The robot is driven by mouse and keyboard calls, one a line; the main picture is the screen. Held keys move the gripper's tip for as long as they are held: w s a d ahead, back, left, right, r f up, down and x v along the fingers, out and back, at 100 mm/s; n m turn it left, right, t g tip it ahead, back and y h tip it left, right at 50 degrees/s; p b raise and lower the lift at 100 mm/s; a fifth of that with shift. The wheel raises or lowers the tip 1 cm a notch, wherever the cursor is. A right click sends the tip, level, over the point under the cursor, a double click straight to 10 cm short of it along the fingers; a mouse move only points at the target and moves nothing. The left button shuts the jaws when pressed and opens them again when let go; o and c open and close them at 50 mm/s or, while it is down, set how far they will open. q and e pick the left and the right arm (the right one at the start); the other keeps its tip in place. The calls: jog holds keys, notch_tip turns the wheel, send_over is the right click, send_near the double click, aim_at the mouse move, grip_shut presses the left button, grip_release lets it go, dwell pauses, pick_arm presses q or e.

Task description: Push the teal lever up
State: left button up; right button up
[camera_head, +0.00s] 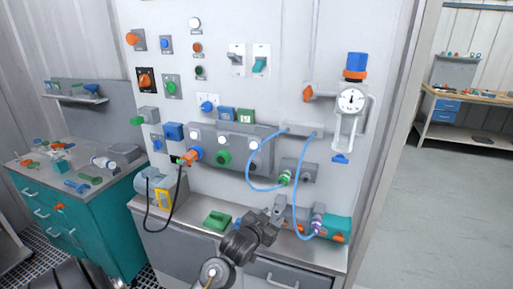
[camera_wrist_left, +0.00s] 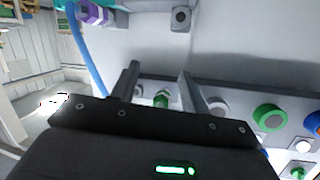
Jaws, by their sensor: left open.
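The teal lever (camera_head: 260,65) sits on a white switch plate high on the grey panel in the head view. It shows on the lower half of its plate and appears to point down. My left gripper (camera_head: 277,210) is low in front of the panel, well below the lever and apart from it, near the bench top. In the left wrist view, the two fingers of my left gripper (camera_wrist_left: 158,72) stand apart with nothing between them. The lever is not seen in the left wrist view. My right gripper is not in view.
A grey lever plate (camera_head: 236,58) is left of the teal one. A gauge (camera_head: 351,100) hangs to the right. Blue hoses (camera_head: 252,172) loop out above my left gripper. A grey box with knobs (camera_head: 223,140) protrudes mid-panel. A green block (camera_head: 216,221) lies on the bench.

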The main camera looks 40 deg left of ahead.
pick_arm(q)
jog(key=w+a+r+n+t+y, duration=0.1)
jog(key=w+a+r+t, duration=0.2)
jog(key=r, duration=0.7)
jog(key=w+a+r+t+y, duration=0.1)
jog(key=w+a+r+t, duration=0.2)
jog(key=r, duration=0.7)
jog(key=n+t+y, duration=0.3)
jog(key=t+y, duration=0.2)
send_near(256, 71)
jog(key=p+x, duration=0.4)
jog(key=x, duration=0.6)
jog(key=shift+a+p, duration=0.1)
jog(key=shift+p, duration=0.3)
jog(key=shift+w+a+r, duration=0.15)
jog(key=shift+w+r, duration=0.25)
jog(key=shift+w, duration=0.15)
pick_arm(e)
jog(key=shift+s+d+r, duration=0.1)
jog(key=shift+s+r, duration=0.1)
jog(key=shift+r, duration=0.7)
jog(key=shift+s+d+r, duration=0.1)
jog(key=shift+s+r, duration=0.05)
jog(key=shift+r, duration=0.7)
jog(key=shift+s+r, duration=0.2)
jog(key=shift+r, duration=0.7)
pick_arm(q)
jog(key=shift+c, duration=0.2)
